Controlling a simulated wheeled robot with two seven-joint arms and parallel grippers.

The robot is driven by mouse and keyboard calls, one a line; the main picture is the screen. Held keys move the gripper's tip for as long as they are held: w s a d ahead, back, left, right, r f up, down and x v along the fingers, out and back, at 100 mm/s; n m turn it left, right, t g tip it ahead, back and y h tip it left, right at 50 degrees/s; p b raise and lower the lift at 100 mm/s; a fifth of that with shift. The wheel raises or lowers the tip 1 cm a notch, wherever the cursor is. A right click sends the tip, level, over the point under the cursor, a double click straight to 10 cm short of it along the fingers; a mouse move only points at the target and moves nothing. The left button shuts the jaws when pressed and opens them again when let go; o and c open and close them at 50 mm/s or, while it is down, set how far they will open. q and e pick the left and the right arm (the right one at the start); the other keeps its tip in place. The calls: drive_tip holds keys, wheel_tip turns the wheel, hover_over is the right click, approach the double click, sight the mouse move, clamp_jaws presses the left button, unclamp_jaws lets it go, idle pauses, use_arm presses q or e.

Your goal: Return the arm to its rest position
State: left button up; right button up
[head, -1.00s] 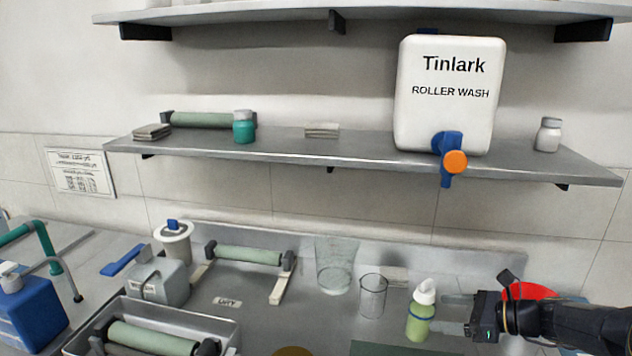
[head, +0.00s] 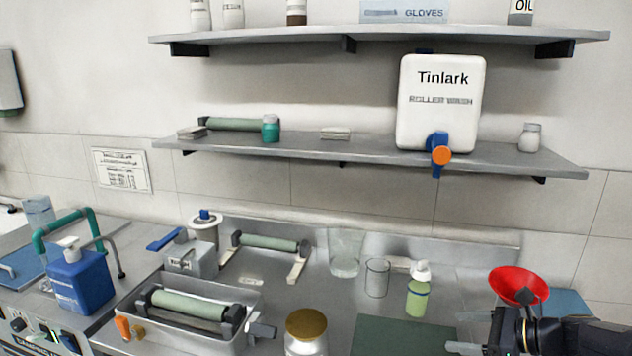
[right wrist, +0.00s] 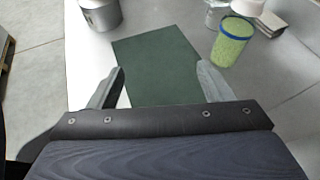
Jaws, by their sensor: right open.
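My right gripper (head: 463,332) is at the lower right of the head view. Its two fingers are apart, with nothing between them. In the right wrist view the open fingers (right wrist: 160,76) point over a dark green mat (right wrist: 160,62). The green squeeze bottle (head: 418,292) with a white cap stands upright on the worktop, just beyond and left of the gripper, not touching it. It also shows in the right wrist view (right wrist: 232,42), to the right of the fingers. My left gripper is not in view.
A red funnel (head: 518,284) is just behind my right arm. A clear beaker (head: 376,280), a glass (head: 345,255) and a gold-lidded jar (head: 306,326) stand to the left. A shelf (head: 350,152) with a Roller Wash container (head: 438,105) hangs above.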

drive_tip(key=s+a+r+n+g+h, duration=0.25)
drive_tip(key=s+a+n, duration=0.3)
drive_tip(key=s, duration=0.35)
drive_tip(key=s+a+r+n+g+h, duration=0.1)
drive_tip(key=s+a+r+n, duration=0.25)
drive_tip(key=s+n, duration=0.4)
drive_tip(key=s+a+f+n+t+h, duration=0.1)
drive_tip(key=s+f+n+h, duration=0.2)
drive_tip(key=s+n, duration=0.6)
drive_tip(key=s+f, duration=0.1)
drive_tip(key=s, duration=0.2)
drive_tip(key=shift+a+f+n, duration=0.2)
drive_tip(key=shift+f+n, duration=0.05)
drive_tip(key=shift+n, duration=0.05)
drive_tip(key=shift+h, duration=0.25)
